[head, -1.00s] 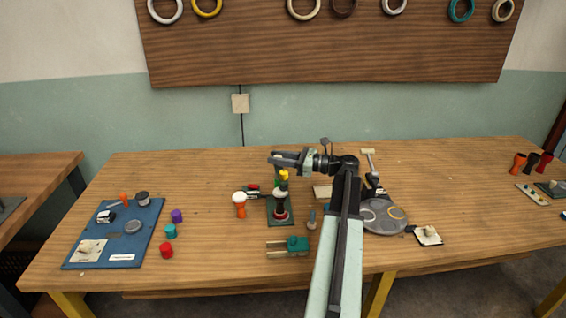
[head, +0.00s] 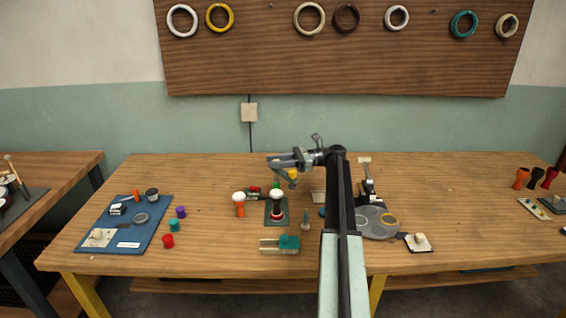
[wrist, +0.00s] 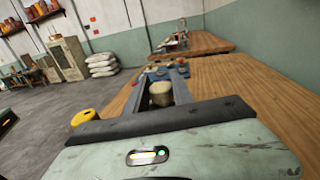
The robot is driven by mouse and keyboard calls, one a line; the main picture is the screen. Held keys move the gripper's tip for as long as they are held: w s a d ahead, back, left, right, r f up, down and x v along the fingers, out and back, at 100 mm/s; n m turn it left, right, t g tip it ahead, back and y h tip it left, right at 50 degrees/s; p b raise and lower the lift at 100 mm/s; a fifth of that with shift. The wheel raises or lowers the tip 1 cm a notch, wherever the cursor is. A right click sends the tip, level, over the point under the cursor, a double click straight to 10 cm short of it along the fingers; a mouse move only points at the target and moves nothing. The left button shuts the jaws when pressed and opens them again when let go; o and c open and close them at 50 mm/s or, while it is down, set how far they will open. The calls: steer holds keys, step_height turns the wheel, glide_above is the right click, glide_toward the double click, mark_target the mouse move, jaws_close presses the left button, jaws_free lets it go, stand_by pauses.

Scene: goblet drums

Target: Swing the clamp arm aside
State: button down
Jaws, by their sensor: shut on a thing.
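The clamp stands on a dark green base plate (head: 268,221) in the middle of the table. A white-topped drum (head: 277,193) with a red ring at its foot stands on that plate. The clamp arm's yellow part (head: 293,175) is up and to the right of the drum top, just below my gripper (head: 271,161). A yellow knob (wrist: 84,117) shows at the left in the wrist view. There my gripper (wrist: 162,75) has a pale rounded thing (wrist: 160,93) between its fingers. My gripper is shut, apparently on the clamp arm; the contact is mostly hidden.
An orange drum with a white top (head: 239,205) stands close left of the plate. A grey round tray (head: 375,224) is at right, a blue board (head: 150,212) at left.

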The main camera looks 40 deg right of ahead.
steer(key=shift+s+d+f, duration=0.1)
steer(key=shift+s+d, duration=0.05)
steer(key=shift+d, duration=0.1)
steer(key=c, duration=1.1)
jaws_free()
steer(key=shift+s+d, duration=0.1)
steer(key=shift+d, duration=0.05)
steer(key=shift+a, duration=0.2)
steer(key=shift+r+p, duration=0.35)
steer(key=shift+r, duration=0.05)
step_height(320, 180, up, 3)
steer(key=p, duration=0.3)
steer(key=shift+r, duration=0.15)
steer(key=s+a, duration=0.3)
steer(key=s, duration=0.4)
steer(key=s+a+p, duration=0.1)
steer(key=s+a, duration=0.3)
steer(key=s, duration=0.3)
steer(key=shift+a+r, duration=0.25)
steer(key=shift+r, duration=0.2)
